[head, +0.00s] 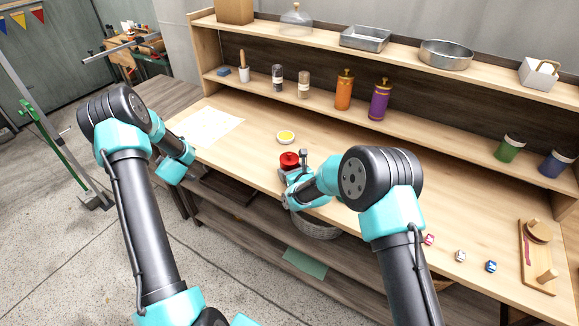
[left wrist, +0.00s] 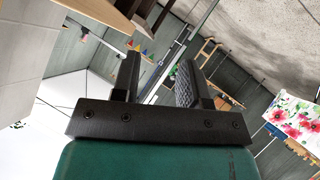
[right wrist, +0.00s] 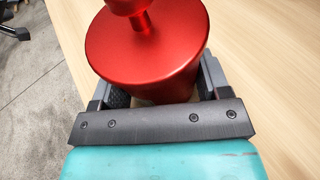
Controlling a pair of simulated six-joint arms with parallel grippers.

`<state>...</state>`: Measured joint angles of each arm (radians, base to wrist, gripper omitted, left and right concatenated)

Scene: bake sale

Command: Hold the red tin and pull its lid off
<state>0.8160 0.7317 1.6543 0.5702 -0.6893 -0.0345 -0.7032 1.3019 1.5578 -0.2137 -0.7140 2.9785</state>
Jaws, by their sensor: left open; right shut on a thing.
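The red tin (head: 290,161) stands near the front edge of the wooden counter. In the right wrist view the tin (right wrist: 178,82) fills the space between my fingers. Its red lid (right wrist: 120,50) with a round knob sits on top. My right gripper (right wrist: 160,92) is shut on the tin's body, one finger on each side; it also shows in the head view (head: 291,182). My left gripper (left wrist: 158,75) is open and empty, in the air away from the tin. Its fingertips cannot be made out in the head view.
A small yellow-filled dish (head: 286,137) is behind the tin. Orange (head: 344,92) and purple (head: 379,102) bottles stand on the lower shelf. Small cubes (head: 460,256) and a wooden board (head: 535,262) lie at the right.

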